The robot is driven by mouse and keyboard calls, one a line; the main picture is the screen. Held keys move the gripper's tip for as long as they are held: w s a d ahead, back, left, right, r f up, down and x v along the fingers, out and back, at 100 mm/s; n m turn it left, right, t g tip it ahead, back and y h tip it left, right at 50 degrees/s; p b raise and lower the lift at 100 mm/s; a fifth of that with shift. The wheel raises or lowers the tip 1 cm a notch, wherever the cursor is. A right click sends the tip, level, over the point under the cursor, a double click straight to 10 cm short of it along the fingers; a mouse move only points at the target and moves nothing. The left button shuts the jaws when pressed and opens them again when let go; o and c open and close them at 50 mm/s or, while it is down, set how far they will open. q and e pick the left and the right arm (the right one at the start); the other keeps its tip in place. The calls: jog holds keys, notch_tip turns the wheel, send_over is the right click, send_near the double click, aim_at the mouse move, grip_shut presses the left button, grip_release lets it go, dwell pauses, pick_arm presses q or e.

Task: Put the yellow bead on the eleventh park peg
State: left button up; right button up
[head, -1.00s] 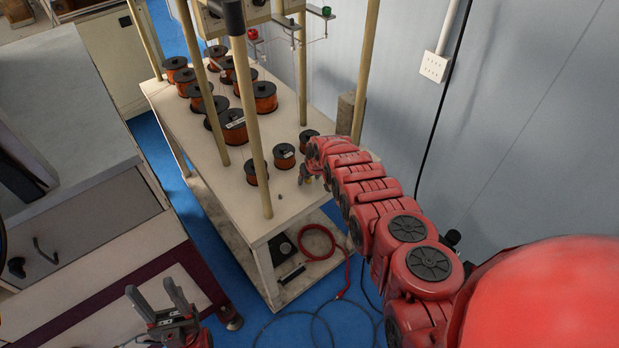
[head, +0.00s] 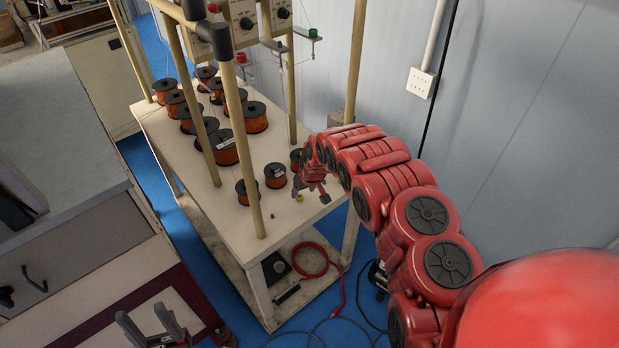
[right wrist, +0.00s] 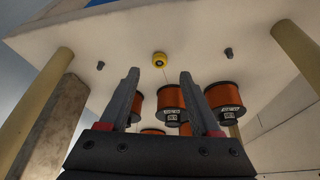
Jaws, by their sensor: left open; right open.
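The yellow bead (head: 299,198) is on the white table top (head: 225,205) near its front right corner. In the right wrist view, the bead (right wrist: 160,57) shows a dark centre and lies between two dark pegs (right wrist: 101,65) (right wrist: 228,53), about in line with them. I cannot tell whether a peg passes through it. My right gripper (head: 311,192) is open and empty, close to the bead. Its fingers (right wrist: 157,85) point toward the bead, which shows apart from them, between the tips. A small dark peg (head: 273,216) stands left of the bead. My left gripper (head: 150,325) is open and empty, low at the left.
Orange wire spools (head: 275,175) stand on the table behind the bead. Tan posts (head: 249,150) rise from the table. A grey block (right wrist: 53,120) shows at the left of the right wrist view. A red hose (head: 311,260) lies on the lower shelf.

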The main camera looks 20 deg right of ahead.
jog(key=p+v, duration=0.7)
jog(key=v, duration=0.4)
jog(key=shift+r, duration=0.15)
jog(key=shift+s, duration=0.1)
dwell(0.4)
